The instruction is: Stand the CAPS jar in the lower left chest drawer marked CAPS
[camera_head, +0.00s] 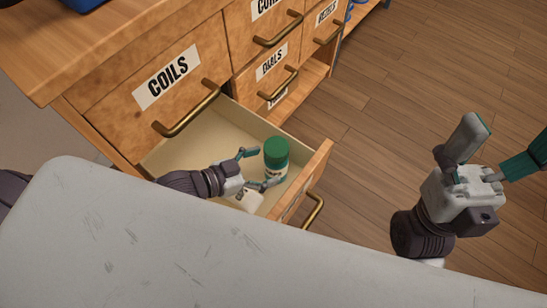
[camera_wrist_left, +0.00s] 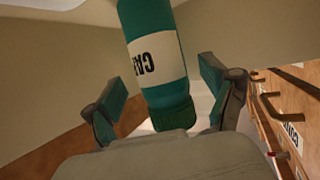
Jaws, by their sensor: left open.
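The CAPS jar (camera_head: 276,152), with a green lid and a white label, appears upright inside the open lower left drawer (camera_head: 190,150), near its front right. In the left wrist view, the jar (camera_wrist_left: 155,55) shows its CAPS label upside down. My left gripper (camera_head: 264,167) is open, reaching into the drawer, with its fingers on either side of the jar; the left wrist view shows gaps beside it. The jar's base is hidden in the head view. My right gripper (camera_head: 508,135) is open and empty, away to the right over the floor.
The closed COILS drawer (camera_head: 180,85) is directly above the open one, with a brass handle (camera_head: 188,115) sticking out. More labelled drawers, including DIALS (camera_head: 268,68), are to the right. The wooden floor (camera_head: 400,90) right of the chest is clear.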

